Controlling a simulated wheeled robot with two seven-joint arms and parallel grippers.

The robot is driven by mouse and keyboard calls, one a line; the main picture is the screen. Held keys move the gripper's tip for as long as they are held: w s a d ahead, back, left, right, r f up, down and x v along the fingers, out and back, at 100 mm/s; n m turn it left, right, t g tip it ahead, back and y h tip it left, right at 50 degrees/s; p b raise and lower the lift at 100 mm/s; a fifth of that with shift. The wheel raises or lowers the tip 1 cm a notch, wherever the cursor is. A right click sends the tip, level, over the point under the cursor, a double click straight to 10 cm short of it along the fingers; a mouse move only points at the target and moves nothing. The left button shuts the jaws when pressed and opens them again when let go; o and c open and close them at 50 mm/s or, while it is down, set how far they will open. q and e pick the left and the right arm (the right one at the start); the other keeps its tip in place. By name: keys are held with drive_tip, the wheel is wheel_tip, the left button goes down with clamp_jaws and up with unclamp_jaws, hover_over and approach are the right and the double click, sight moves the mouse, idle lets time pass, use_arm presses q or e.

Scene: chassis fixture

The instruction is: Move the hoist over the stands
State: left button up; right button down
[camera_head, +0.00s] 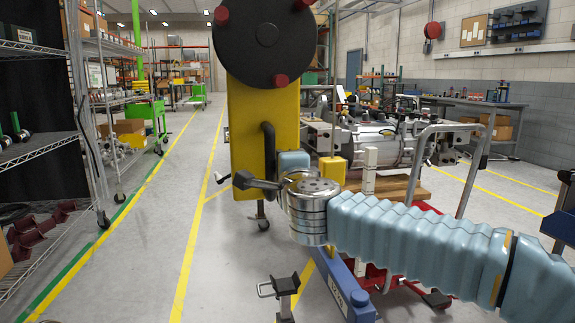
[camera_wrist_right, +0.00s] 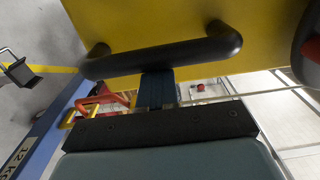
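The hoist is a tall yellow body (camera_head: 250,110) with a black disc and red knobs on top and a black loop handle (camera_head: 268,150) on its face. The handle lies across the right wrist view (camera_wrist_right: 160,57) against the yellow body (camera_wrist_right: 150,22). My right gripper (camera_wrist_right: 158,90) is at the handle, and its blue finger part passes behind the bar. Its grip is hidden from both views. My left gripper is not in view.
An engine-like assembly (camera_head: 375,140) on a cart stands behind the hoist. A red wheeled frame (camera_head: 405,270) is low at centre right. Wire shelves (camera_head: 40,150) line the left. The yellow-lined aisle (camera_head: 165,230) left of the hoist is clear.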

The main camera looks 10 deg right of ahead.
drive_tip(key=shift+s+a, duration=0.2)
drive_tip(key=shift+a, duration=1.65)
drive_tip(key=shift+a+p, duration=0.35)
drive_tip(key=shift+s+a, duration=0.1)
drive_tip(key=shift+a, duration=0.2)
drive_tip(key=shift+a, duration=0.35)
drive_tip(key=shift+s+a+p, duration=0.15)
drive_tip(key=shift+a+p, duration=0.5)
drive_tip(key=shift+a, duration=1.05)
drive_tip(key=shift+d, duration=1.55)
approach(250, 160)
drive_tip(key=s, duration=0.3)
drive_tip(key=s+b, duration=0.1)
drive_tip(key=shift+s+d, duration=0.25)
drive_tip(key=shift+d, duration=0.05)
